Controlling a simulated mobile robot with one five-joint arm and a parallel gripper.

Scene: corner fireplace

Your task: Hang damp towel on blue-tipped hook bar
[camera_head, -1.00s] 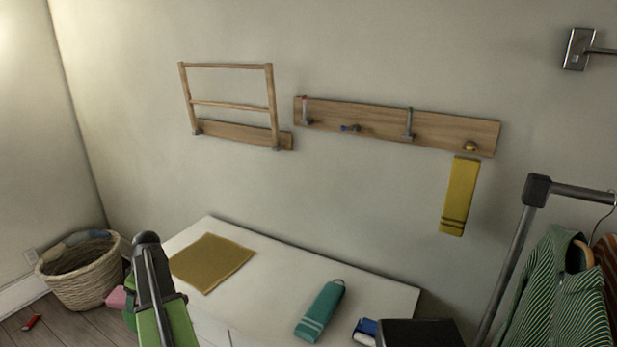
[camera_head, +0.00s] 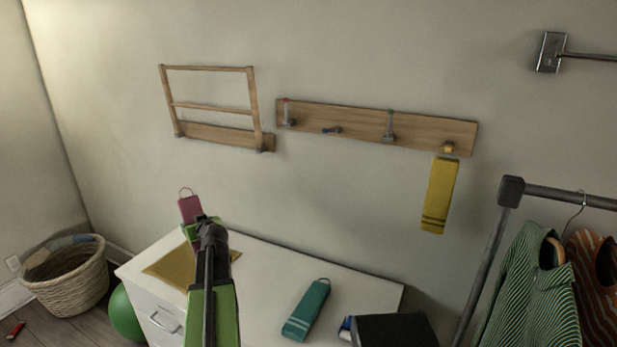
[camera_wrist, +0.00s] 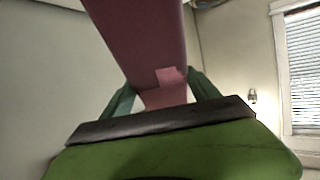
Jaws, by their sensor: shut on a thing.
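My gripper (camera_head: 198,229) is shut on a pink towel (camera_head: 189,208) with a loop at its top, held upright above the left part of the white cabinet. In the wrist view the towel (camera_wrist: 140,35) rises from between the fingers. The wooden hook bar (camera_head: 360,124) is on the wall, up and to the right of my gripper. Its blue-tipped hook (camera_head: 330,131) is empty and sticks out sideways, between the red-tipped hook (camera_head: 287,112) and the green-tipped hook (camera_head: 389,125). A yellow towel (camera_head: 440,195) hangs below the yellow-tipped hook (camera_head: 449,147).
A wooden rack (camera_head: 212,105) sits on the wall left of the bar. The white cabinet (camera_head: 265,262) bears a mustard cloth (camera_head: 165,268), a teal towel (camera_head: 307,310) and a black box (camera_head: 395,330). A clothes rail (camera_head: 560,195) stands right. A basket (camera_head: 70,278) and green ball (camera_head: 124,312) are left.

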